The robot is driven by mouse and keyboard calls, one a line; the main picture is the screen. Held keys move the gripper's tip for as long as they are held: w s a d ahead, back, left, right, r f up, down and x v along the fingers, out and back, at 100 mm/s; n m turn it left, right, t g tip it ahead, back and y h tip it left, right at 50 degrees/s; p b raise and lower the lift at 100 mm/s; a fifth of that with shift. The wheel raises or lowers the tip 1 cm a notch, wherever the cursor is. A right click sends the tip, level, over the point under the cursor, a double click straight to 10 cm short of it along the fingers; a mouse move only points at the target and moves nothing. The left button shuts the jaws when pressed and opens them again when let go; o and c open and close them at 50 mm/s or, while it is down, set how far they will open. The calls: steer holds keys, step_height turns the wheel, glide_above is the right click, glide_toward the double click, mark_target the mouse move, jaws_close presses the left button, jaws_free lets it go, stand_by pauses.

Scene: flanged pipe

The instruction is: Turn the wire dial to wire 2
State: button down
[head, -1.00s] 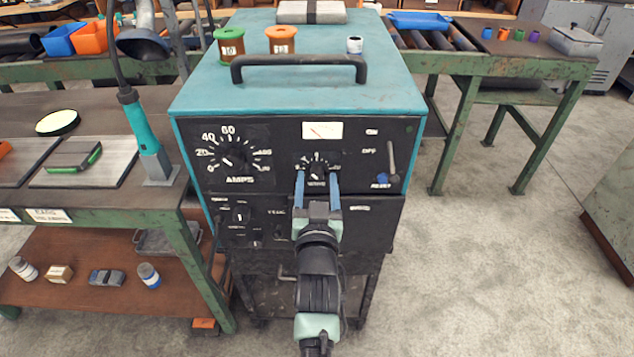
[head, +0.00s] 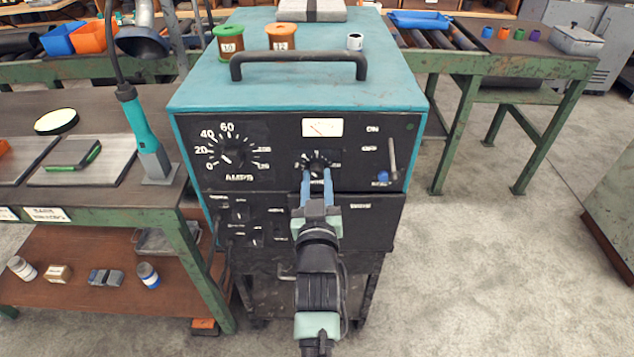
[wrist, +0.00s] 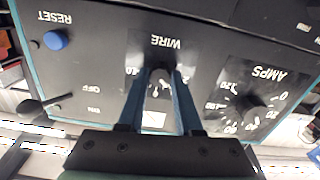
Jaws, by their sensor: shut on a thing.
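The wire dial (head: 318,165) is a small black knob with white marks around it, on the black front panel of the teal welding machine (head: 300,85). My gripper (head: 317,175) comes at it from the front, its two blue fingers closed on the knob's sides. In the wrist view, upside down, the fingers also meet at the dial (wrist: 158,84), under the label WIRE. The fingers hide part of the dial's scale, and I cannot read which number it points to.
The larger AMPS dial (head: 227,157) is left of the wire dial. A lever (head: 392,157) by the OFF mark and a blue reset button (head: 383,176) are to the right.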

steer(key=n, duration=0.5)
steer(key=shift+n, duration=0.3)
stand_by(0.4)
steer(key=c, duration=0.6)
jaws_free()
steer(key=shift+s, duration=0.1)
steer(key=s, duration=1.2)
steer(key=shift+s+b, duration=0.3)
steer(key=shift+s, duration=0.1)
